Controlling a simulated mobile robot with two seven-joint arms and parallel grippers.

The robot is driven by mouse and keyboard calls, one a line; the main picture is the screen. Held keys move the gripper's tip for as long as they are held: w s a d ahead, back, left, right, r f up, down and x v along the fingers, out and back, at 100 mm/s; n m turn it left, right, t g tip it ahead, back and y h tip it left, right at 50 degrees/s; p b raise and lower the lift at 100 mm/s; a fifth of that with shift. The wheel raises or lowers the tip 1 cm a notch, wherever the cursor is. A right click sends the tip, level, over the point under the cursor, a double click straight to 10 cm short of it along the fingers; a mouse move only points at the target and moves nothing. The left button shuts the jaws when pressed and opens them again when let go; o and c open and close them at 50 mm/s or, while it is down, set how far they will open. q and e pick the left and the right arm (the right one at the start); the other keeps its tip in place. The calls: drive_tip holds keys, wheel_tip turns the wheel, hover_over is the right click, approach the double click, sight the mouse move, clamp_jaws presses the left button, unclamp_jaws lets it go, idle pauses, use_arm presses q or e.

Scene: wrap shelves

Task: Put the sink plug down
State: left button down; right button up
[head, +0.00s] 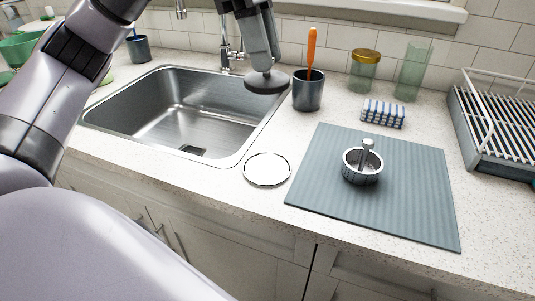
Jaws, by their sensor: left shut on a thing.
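My left gripper (264,68) points down above the back right corner of the sink. It is shut on a dark round disc, which looks like the sink plug (267,85). The plug is held flat, apparently above the sink's right rim, with its upper part hidden by the fingers. The steel sink (175,115) is empty, with a dark drain (192,150) near its front edge. A flat white disc with a thin dark rim (267,169) lies on the counter right of the sink. My right gripper is out of view.
A ribbed blue-grey mat (415,200) holds a small metal cup with a knobbed stem (362,168).

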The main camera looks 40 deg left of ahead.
use_arm(q)
drive_tip(key=shift+f+b, duration=1.55)
drive_tip(key=shift+f, duration=6.75)
drive_tip(key=shift+f, duration=0.2)
drive_tip(key=c, duration=1)
unclamp_jaws()
drive_tip(key=shift+o, duration=0.2)
drive_tip(key=shift+r, duration=0.1)
